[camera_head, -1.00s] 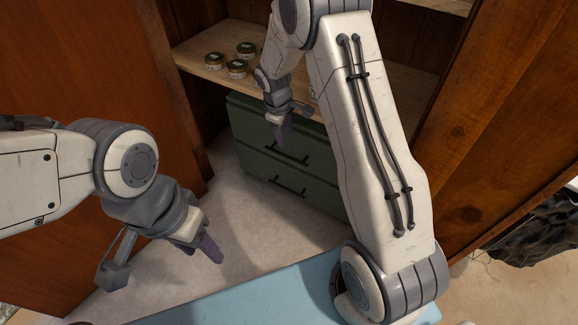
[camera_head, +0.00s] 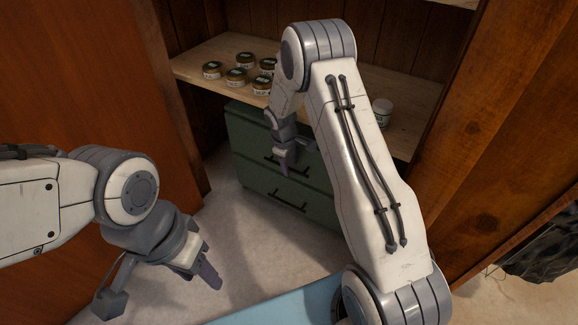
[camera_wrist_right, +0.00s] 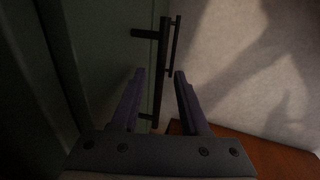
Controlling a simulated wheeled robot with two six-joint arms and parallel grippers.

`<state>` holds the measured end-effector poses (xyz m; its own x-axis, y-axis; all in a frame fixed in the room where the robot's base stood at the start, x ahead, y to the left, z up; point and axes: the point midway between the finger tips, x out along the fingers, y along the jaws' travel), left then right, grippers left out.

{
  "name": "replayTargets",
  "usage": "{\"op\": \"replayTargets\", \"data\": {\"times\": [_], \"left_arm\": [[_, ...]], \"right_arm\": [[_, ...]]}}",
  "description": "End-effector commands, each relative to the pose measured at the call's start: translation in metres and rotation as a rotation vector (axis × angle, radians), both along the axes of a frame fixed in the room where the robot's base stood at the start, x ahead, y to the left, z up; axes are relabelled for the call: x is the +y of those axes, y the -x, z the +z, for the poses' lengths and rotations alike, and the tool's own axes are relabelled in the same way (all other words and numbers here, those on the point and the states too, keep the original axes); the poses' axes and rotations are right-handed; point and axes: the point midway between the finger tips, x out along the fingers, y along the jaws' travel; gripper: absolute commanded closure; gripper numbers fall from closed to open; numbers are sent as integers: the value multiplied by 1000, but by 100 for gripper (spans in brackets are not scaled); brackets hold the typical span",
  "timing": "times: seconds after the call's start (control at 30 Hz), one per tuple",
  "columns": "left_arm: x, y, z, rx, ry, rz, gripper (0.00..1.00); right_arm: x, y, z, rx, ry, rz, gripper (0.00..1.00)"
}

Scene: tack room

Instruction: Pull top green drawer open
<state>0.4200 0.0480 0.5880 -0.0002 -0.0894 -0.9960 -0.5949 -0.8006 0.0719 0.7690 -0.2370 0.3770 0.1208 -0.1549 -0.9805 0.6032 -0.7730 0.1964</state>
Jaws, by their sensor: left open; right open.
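The green drawer unit stands under a wooden shelf in the head view, with its top drawer (camera_head: 245,137) looking closed. The top drawer's dark bar handle (camera_head: 268,157) is partly hidden by my right gripper (camera_head: 284,166). In the right wrist view a dark bar handle (camera_wrist_right: 162,62) stands off the green front, between the open fingers of my right gripper (camera_wrist_right: 160,77); neither finger is seen closed on it. My left gripper (camera_head: 160,288) is open and empty, low at the left, away from the drawers.
The lower drawer (camera_head: 250,178) has its own dark handle (camera_head: 288,200). Several jars (camera_head: 236,77) stand on the shelf (camera_head: 205,62), and a white jar (camera_head: 382,112) stands further right. Wooden panels (camera_head: 75,70) flank the space. The pale floor (camera_head: 240,235) before the drawers is clear.

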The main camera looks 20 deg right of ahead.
Motion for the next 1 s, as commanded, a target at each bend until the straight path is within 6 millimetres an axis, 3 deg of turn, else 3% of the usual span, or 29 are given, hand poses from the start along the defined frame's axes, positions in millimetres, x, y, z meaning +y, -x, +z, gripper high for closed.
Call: {"op": "replayTargets", "data": {"times": [0.1, 0.13, 0.23, 1.0], "left_arm": [[0, 0, 0, 0, 0, 0, 50], [0, 0, 0, 0, 0, 0, 50], [0, 0, 0, 0, 0, 0, 50], [0, 0, 0, 0, 0, 0, 50]], "right_arm": [[0, 0, 0, 0, 0, 0, 55], [0, 0, 0, 0, 0, 0, 63], [0, 0, 0, 0, 0, 0, 100], [0, 1, 1, 1, 0, -1, 100]]}}
